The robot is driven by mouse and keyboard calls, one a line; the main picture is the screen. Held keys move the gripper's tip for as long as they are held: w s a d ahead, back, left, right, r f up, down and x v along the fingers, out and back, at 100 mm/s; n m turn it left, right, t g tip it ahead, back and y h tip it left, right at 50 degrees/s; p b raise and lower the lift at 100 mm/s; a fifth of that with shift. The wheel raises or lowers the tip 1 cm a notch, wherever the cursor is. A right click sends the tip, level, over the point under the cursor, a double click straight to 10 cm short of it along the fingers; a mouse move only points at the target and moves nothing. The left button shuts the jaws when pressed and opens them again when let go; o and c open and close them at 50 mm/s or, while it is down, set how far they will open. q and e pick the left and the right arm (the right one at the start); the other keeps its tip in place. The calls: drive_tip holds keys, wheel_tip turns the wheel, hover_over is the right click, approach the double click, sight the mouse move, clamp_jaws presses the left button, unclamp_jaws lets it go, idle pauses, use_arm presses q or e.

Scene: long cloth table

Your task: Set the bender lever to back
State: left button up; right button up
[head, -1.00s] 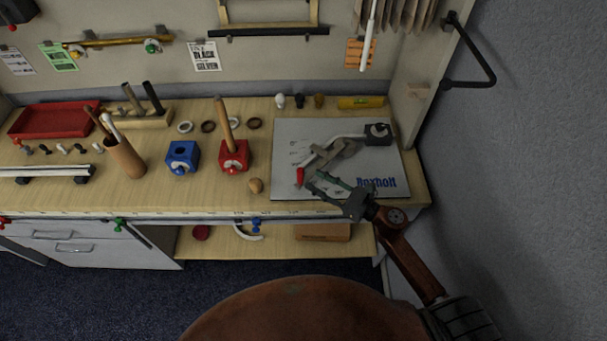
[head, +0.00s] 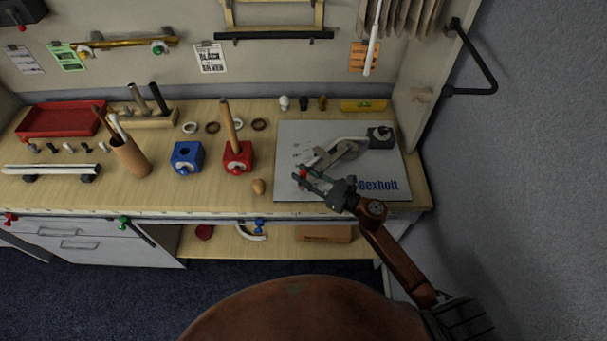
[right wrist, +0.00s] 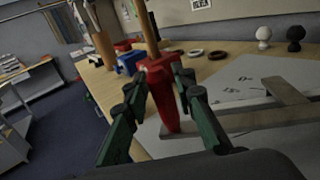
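The bender (head: 340,152) is a grey metal tool on a pale board (head: 292,135) at the right end of the table. Its lever ends in a red handle (head: 303,173), which points to the front left. In the right wrist view the red handle (right wrist: 164,105) stands between the two green fingers. My right gripper (head: 302,179) is open around the handle, with a small gap visible on the sides. Part of the handle is hidden by the fingers in the head view. My left gripper is not in view.
A red block with a wooden rod (head: 238,158) and a blue block (head: 187,158) stand left of the board. A black block (head: 381,138) is at the bender's far end. A wall panel closes the right side.

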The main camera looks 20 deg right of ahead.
clamp_jaws()
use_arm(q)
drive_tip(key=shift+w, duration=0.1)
use_arm(e)
drive_tip(key=shift+a, duration=0.1)
